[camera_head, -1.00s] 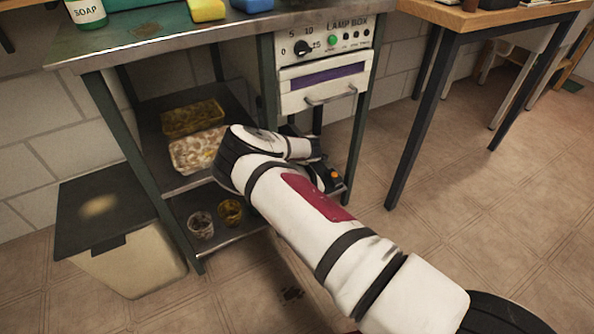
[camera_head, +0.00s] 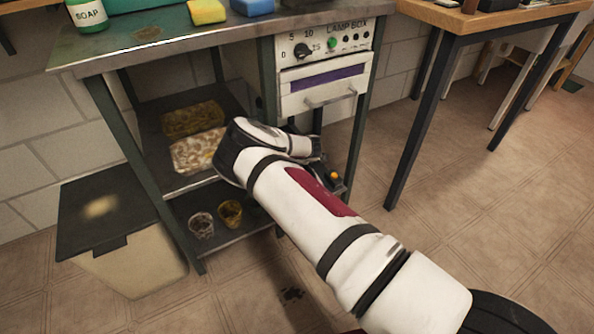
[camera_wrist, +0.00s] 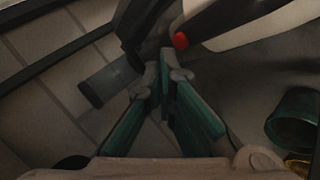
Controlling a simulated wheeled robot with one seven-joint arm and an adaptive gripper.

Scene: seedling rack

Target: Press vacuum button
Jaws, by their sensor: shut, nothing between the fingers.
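A red button (camera_wrist: 180,41) shows in the wrist view on a dark part beside a pale, rounded body (camera_wrist: 240,25), seemingly the vacuum. In the head view, a small orange spot (camera_head: 333,176) shows on a dark object low under the lamp box, just past my arm; I cannot tell if it is the same button. My gripper (camera_wrist: 168,72) is shut and empty, its green-sided fingers meeting just below the red button in the picture. A gap shows between tips and button; its depth is unclear. My arm hides the gripper in the head view.
The metal rack (camera_head: 135,140) holds two trays and, on its lower shelf, two small cups (camera_head: 230,213). The lamp box (camera_head: 322,70) hangs above my arm. A lidded bin (camera_head: 130,265) stands left. A green cup (camera_wrist: 292,120) is right in the wrist view.

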